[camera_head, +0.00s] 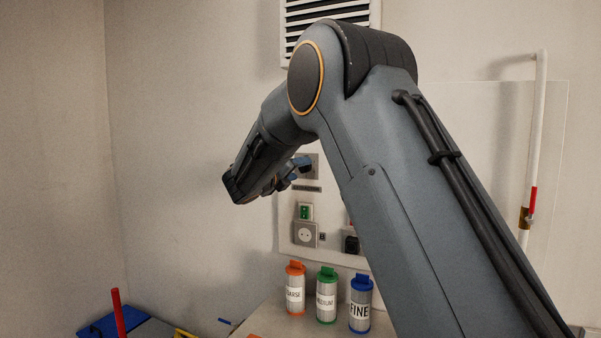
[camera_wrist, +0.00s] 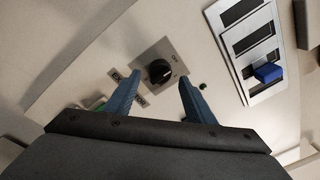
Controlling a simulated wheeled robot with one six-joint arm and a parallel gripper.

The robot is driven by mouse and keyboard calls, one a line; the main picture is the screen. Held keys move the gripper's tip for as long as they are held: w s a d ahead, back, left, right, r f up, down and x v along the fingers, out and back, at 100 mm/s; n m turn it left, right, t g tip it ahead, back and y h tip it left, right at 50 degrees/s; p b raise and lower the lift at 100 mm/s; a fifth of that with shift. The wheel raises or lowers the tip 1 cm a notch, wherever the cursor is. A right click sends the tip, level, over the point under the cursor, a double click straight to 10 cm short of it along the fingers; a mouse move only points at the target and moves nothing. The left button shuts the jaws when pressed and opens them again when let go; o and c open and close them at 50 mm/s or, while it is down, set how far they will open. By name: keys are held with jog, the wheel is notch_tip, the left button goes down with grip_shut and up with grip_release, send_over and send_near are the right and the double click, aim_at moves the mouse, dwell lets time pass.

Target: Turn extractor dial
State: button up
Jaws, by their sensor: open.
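The extractor dial (camera_wrist: 159,71) is a round black knob with a light pointer mark, on a square grey plate on the wall panel. In the wrist view it lies between and beyond my two blue fingertips, and no contact shows. My gripper (camera_wrist: 160,79) is open and empty, facing the panel. In the head view my gripper (camera_head: 292,174) is in front of the dial's grey plate (camera_head: 313,160). The knob itself is not clearly visible there, and my arm covers much of the panel.
A green switch (camera_head: 305,212) and a socket (camera_head: 306,234) are below the plate. Orange (camera_head: 295,290), green (camera_head: 327,298) and blue (camera_head: 360,304) capped canisters stand on the surface below. A slatted vent (camera_head: 300,30) is above. A white pipe (camera_head: 539,120) runs at right.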

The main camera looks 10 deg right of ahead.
jog(key=b+v, duration=0.1)
jog(key=v, duration=0.4)
jog(key=shift+s+a, duration=0.15)
jog(key=shift+f, duration=0.1)
jog(key=s+d+f+m+g+y, duration=0.2)
jog(key=s+d+f+m+g, duration=0.4)
jog(key=s+f, duration=0.45)
jog(key=s+d+f+m+g+y, duration=0.2)
jog(key=s+d+f+m+g, duration=0.15)
jog(key=s+f+m, duration=0.7)
jog(key=s+a+f+m+g+y, duration=0.1)
jog(key=s+f+m+y, duration=0.1)
jog(key=s+f+m, duration=0.2)
jog(key=s+a+f+m+g+y, duration=0.1)
jog(key=s+a+f+m+y, duration=0.1)
jog(key=s+f+m, duration=0.3)
jog(key=s+a+f+m+g+y, duration=0.1)
jog(key=s+f+m+y, duration=0.2)
jog(key=s+m, duration=0.8)
jog(key=shift+s+a+f+m+y, duration=0.15)
jog(key=shift+s+f+m+y, duration=0.2)
jog(key=shift+s+f, duration=0.6)
